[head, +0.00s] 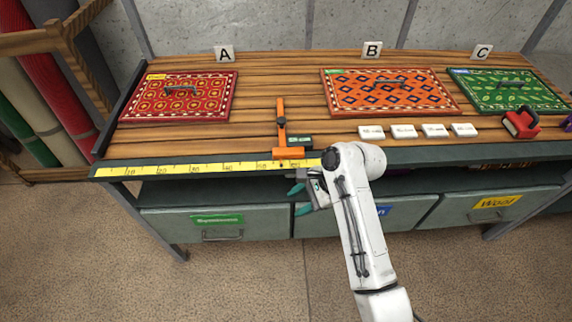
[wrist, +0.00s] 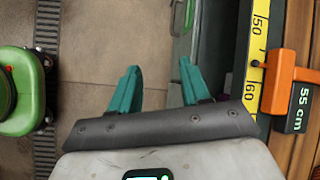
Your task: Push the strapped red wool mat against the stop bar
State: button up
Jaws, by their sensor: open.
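The red patterned wool mat (head: 217,87) lies flat at the back left of the slatted bench below sign A, with a yellow label and a dark strap or handle on top. An orange bar (head: 281,118) lies right of it, apart from it, with an orange foot at the front ruler. Its tag reads 55 cm in the wrist view (wrist: 293,75). A dark raised edge (head: 122,90) runs along the bench's left end, close to the mat. My gripper (head: 298,199) is open and empty before the bench front, below the top; its teal fingers show in the wrist view (wrist: 158,75).
A yellow ruler (head: 200,168) runs along the front edge. An orange mat (head: 345,100) and a green mat (head: 480,100) lie to the right. Several white blocks (head: 404,131) and a red tool (head: 521,123) sit near the front. Drawers (head: 180,222) are below. Clear slats lie before the red mat.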

jog(key=s+d+f+n+h, duration=0.2)
jog(key=s+d+f+n, duration=0.15)
jog(key=s+d, duration=0.4)
jog(key=s+d+f+n+h, duration=0.25)
jog(key=s+d+n, duration=0.2)
jog(key=s, duration=0.55)
jog(key=s+d+r+n+h, duration=0.1)
jog(key=s+d+n, duration=0.2)
jog(key=s, duration=0.4)
jog(key=s+d+r+n+h, duration=0.1)
jog(key=s+d+r+n, duration=0.1)
jog(key=s+d, duration=0.3)
jog(key=s+n, duration=0.1)
jog(key=s, duration=0.1)
jog(key=shift+s+h, duration=0.35)
jog(key=shift+s, duration=0.05)
